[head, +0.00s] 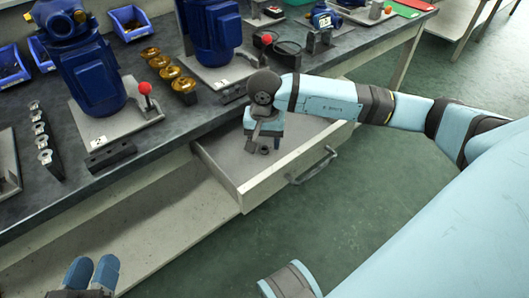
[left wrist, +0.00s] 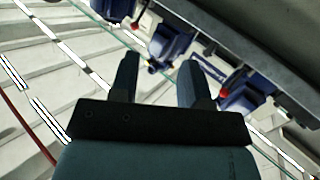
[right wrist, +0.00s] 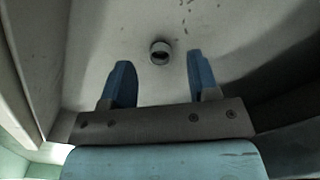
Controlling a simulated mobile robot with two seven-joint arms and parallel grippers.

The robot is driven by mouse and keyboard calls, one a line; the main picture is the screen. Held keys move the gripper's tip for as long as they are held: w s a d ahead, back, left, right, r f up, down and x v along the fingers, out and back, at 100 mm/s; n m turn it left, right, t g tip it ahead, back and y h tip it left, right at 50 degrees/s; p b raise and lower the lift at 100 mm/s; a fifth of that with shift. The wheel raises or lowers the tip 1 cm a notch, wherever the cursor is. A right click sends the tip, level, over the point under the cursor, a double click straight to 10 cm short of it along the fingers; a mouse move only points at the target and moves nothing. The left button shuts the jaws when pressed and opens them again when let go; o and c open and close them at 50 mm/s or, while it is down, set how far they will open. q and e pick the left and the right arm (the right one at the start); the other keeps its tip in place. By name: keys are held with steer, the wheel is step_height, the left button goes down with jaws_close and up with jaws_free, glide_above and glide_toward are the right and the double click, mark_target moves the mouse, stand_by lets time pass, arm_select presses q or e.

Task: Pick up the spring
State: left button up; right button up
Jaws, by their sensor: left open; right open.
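A small dark ring-shaped part, which looks like the spring (head: 264,150), sits on the floor of the pulled-out drawer (head: 228,160). In the right wrist view the spring (right wrist: 160,52) is a short grey round piece with a dark opening, just beyond the fingertips and between their lines. My right gripper (head: 263,142) is open and points down into the drawer above the spring; it also shows in the right wrist view (right wrist: 158,65). My left gripper (head: 91,272) is open and empty at the lower left, away from the drawer; it shows in the left wrist view (left wrist: 159,62).
The drawer's front handle (head: 313,167) faces the aisle. On the workbench (head: 160,145) above stand blue pumps (head: 92,75), a red-knobbed lever (head: 146,92), brass parts (head: 170,73) and blue bins (head: 130,22). The green floor (head: 370,190) in front is clear.

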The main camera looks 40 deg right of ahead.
step_height(320, 180, down, 2)
steer(key=shift+f, duration=0.1)
steer(key=c, duration=1)
steer(key=shift+r, duration=0.25)
